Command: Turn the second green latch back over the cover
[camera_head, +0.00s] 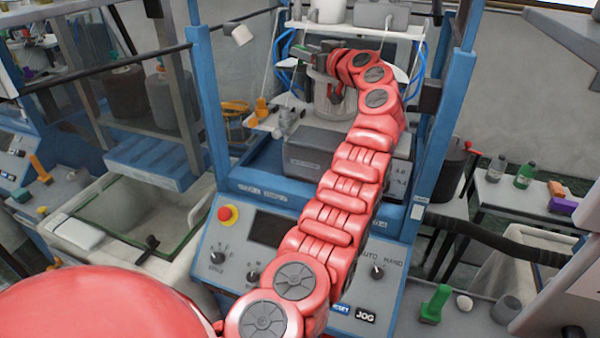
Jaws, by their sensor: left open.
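My left arm reaches up the middle of the view, over the front panel of the blue-framed machine. My left gripper (308,52) is at the far end, small and dark, open beside the top of a grey cylindrical cover (322,100). A small green piece (326,45), which may be a latch, shows right at the gripper. Whether the fingers touch it I cannot tell. My arm hides much of the cover's right side, and no second latch can be made out. My right gripper is not in view.
The blue machine posts (207,95) and (450,110) stand on either side of my arm. The control panel (222,250) has a red button (225,213). An open bin (130,215) is at left. A green block (435,303) lies on the right bench.

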